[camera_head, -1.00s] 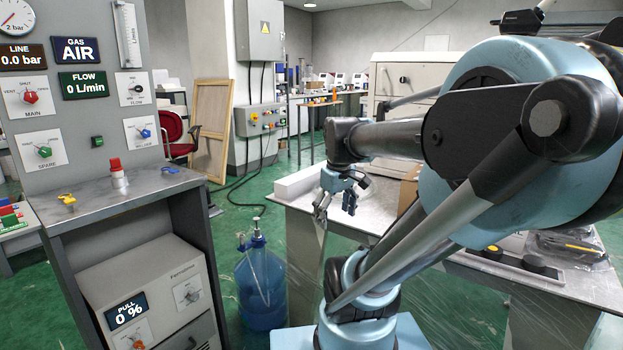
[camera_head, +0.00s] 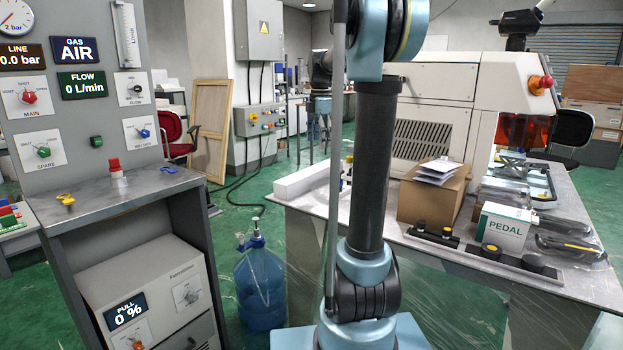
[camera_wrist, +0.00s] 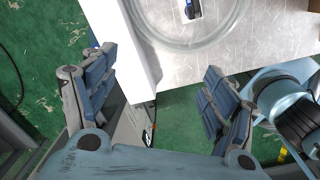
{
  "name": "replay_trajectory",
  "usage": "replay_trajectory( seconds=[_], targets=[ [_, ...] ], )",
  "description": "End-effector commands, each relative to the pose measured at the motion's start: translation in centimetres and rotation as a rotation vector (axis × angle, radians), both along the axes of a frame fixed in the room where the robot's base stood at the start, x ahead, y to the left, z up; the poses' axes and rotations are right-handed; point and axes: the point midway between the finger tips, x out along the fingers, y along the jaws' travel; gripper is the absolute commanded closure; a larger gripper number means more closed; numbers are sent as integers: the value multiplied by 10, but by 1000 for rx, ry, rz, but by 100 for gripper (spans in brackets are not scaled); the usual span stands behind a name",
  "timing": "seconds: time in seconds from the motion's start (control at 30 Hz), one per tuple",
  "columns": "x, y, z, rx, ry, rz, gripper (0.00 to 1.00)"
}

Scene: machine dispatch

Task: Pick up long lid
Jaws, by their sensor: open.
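A long white piece (camera_head: 302,179) lies along the left edge of the table; I cannot tell whether it is the long lid. In the wrist view a long white edge (camera_wrist: 122,45) runs down beside the left finger. My gripper (camera_head: 318,122) hangs beyond my arm column in the head view, small and partly hidden. In the wrist view my gripper (camera_wrist: 158,62) is open, its fingers wide apart and nothing between them. The left finger overlaps the white edge in the picture; contact cannot be told.
The grey table (camera_head: 400,255) bears a cardboard box (camera_head: 432,198) with papers, a PEDAL box (camera_head: 503,229) and a button panel (camera_head: 431,237). A clear ring (camera_wrist: 195,45) lies on it. A blue jug (camera_head: 260,285) stands on the floor beside the gas cabinet (camera_head: 125,205).

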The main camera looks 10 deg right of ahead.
Motion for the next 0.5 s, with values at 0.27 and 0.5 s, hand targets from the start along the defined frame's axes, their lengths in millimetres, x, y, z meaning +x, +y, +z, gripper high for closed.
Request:
replay_trajectory(
  seconds=[0.27, 0.5],
  targets=[
    [79, -2, 9, -10, 29, 339, 22],
    [112, -3, 8, -10, 42, 506, 22]
  ],
)
